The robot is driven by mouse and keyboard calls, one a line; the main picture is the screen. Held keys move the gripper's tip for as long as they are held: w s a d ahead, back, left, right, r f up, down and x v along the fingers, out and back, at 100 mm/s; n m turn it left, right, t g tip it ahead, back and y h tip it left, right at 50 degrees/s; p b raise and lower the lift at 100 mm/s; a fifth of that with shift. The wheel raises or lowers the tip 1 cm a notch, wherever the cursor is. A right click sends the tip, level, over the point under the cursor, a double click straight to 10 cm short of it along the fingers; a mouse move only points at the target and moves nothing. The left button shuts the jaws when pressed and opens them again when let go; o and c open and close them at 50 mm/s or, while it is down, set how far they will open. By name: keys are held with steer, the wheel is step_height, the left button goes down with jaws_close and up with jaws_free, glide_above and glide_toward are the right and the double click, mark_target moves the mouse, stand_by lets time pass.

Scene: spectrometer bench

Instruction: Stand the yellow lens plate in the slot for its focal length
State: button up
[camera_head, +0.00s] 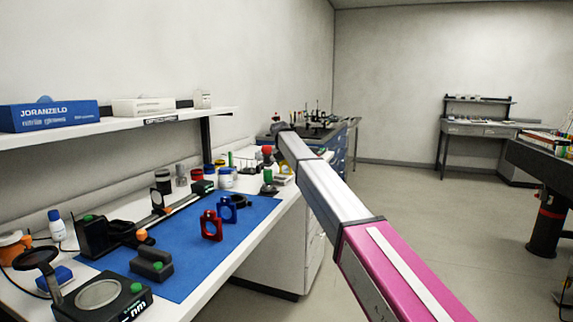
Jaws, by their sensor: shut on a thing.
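My arm reaches from the bottom right toward the far end of the bench, and its own links hide its end. I cannot make out my gripper's fingers. A small yellow piece (284,166) shows just left of my arm, partly covered by it; I cannot tell whether it is the yellow lens plate or whether it is held. A red plate with a round hole (212,226) stands upright on the blue mat (200,268). A blue plate (228,210) stands just behind it. I cannot make out a slot or any focal-length marking.
A dark rail with holders (150,222) runs along the mat's back. A black block (152,264) and a device with a round disc (98,294) stand nearer. Jars and bottles (225,179) crowd the far end. A shelf (120,124) overhangs the bench.

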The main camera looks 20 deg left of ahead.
steer(key=o, duration=1)
steer(key=v, duration=1.2)
steer(key=shift+w+r, duration=0.1)
